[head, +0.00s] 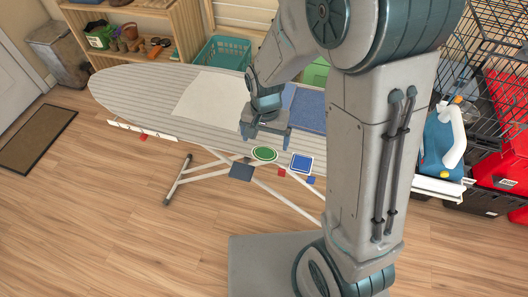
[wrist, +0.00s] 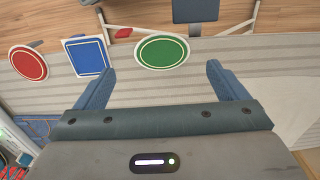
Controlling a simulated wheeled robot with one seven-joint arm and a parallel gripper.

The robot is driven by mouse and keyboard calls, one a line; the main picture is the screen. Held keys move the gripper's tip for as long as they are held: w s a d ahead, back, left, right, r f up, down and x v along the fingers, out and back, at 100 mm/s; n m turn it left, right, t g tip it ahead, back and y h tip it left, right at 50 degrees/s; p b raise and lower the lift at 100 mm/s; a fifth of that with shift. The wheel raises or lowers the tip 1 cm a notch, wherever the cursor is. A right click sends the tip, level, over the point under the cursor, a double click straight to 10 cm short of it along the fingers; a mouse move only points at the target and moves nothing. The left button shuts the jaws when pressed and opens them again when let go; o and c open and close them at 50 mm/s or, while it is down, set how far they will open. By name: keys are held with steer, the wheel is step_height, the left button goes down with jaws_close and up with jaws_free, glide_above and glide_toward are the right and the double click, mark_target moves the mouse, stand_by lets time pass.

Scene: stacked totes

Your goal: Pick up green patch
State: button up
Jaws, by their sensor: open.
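The green patch (head: 264,154) is a green oval with a white border, lying at the near edge of the striped ironing board (head: 128,84). In the wrist view the green patch (wrist: 162,52) is fully visible, just beyond the fingertips and roughly centred between them. My gripper (head: 266,138) is open and empty over the board, slightly behind the patch in the head view. Its two blue fingers also show in the wrist view (wrist: 158,75). I cannot tell its exact height above the board.
A square blue patch (head: 301,163) lies close beside the green one. A round red patch (wrist: 28,63) lies past it, hidden in the head view. A white cloth (head: 207,97) and blue cloth (head: 308,108) lie on the board.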

mark_target(265, 153)
steer(key=shift+w+f, duration=0.15)
steer(key=shift+f, duration=1.2)
steer(key=shift+w+f, duration=0.1)
steer(key=shift+f, duration=1.25)
steer(key=c, duration=1.1)
